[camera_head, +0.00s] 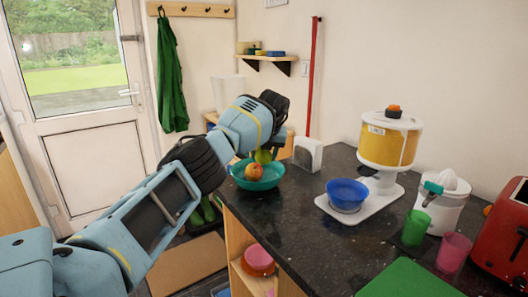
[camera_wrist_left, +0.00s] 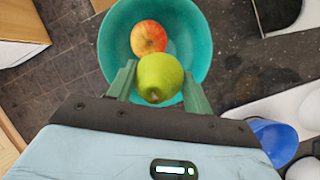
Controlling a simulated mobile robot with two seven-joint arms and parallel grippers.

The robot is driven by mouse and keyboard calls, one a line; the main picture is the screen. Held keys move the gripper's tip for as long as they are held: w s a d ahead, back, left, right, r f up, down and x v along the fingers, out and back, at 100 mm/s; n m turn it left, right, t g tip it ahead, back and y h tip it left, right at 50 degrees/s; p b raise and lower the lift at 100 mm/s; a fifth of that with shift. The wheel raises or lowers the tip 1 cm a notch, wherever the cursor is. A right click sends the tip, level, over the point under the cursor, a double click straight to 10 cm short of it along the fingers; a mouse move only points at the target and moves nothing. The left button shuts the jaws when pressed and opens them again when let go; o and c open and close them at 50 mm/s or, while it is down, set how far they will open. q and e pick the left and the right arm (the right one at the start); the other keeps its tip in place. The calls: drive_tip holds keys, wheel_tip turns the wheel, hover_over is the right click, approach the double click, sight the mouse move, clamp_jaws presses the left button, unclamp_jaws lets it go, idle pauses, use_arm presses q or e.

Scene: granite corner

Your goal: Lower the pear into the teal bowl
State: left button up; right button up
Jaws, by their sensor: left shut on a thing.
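The teal bowl (camera_head: 257,181) stands at the left end of the dark counter, and its rim (camera_wrist_left: 203,40) fills the upper middle of the left wrist view. A red and yellow apple (camera_head: 254,171) lies in it and also shows in the left wrist view (camera_wrist_left: 149,37). My left gripper (camera_wrist_left: 158,84) is shut on the green pear (camera_wrist_left: 160,77). The pear appears over the near part of the bowl in the wrist view. In the head view the pear (camera_head: 263,156) shows just above the bowl, behind the apple. I cannot tell whether it touches the bowl. My right gripper is not in view.
A blue bowl (camera_head: 347,194) sits on the white base of a yellow dispenser (camera_head: 388,143). A white napkin holder (camera_head: 308,154) stands behind the teal bowl. Green (camera_head: 415,228) and pink (camera_head: 453,252) cups, a juicer (camera_head: 445,202) and a red toaster (camera_head: 505,240) stand at right. The counter's middle is clear.

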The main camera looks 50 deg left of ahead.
sight(265, 158)
use_arm(q)
drive_tip(key=shift+f, duration=2.2)
drive_tip(key=shift+f, duration=0.65)
drive_tip(key=o, duration=1.1)
drive_tip(key=v, duration=0.7)
drive_tip(key=shift+s+d+r+p, duration=0.1)
drive_tip(key=shift+r+p, duration=0.3)
drive_tip(key=shift+s+f, duration=0.1)
